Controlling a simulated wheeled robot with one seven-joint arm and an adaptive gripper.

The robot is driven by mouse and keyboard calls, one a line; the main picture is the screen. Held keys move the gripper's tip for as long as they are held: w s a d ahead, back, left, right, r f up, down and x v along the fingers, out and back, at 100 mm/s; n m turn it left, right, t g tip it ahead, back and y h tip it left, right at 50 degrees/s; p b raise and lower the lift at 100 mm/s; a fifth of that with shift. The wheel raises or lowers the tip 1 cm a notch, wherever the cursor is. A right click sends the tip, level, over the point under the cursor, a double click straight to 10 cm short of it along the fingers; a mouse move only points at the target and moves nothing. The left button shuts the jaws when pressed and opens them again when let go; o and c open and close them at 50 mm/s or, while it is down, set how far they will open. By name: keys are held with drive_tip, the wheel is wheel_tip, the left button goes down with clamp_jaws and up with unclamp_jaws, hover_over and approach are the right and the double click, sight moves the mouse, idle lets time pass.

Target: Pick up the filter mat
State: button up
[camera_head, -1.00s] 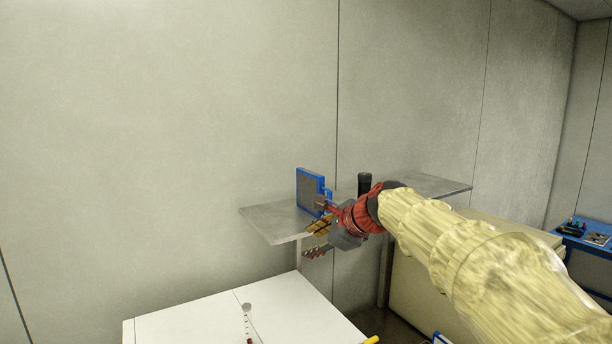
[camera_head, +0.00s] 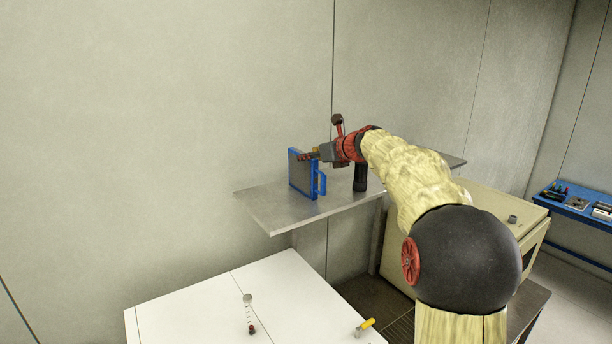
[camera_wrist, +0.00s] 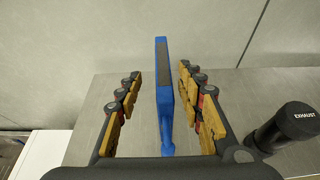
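The filter mat (camera_head: 301,172) is a grey panel in a blue frame with a blue handle on its side. It stands upright on a metal wall shelf (camera_head: 262,207). In the wrist view the filter mat (camera_wrist: 163,85) shows edge-on, between the two fingers of my gripper (camera_wrist: 160,92). The fingers are open, with a visible gap on each side of the blue frame. In the head view my gripper (camera_head: 312,155) is at the upper part of the filter mat, coming from the right.
A black cylinder marked EXHAUST (camera_wrist: 288,127) stands on the shelf to the right; it also shows in the head view (camera_head: 360,178). A white table (camera_head: 190,318) is below. A beige cabinet (camera_head: 480,225) and a blue table (camera_head: 575,205) are at right.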

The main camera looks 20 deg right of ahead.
sight(303, 175)
drive_tip(key=x, duration=0.3)
drive_tip(key=shift+w+f, duration=0.15)
drive_tip(key=shift+w, duration=0.05)
drive_tip(key=shift+s, duration=0.1)
drive_tip(key=shift+s, duration=0.1)
drive_tip(key=shift+c, duration=0.5)
drive_tip(key=c, duration=0.9)
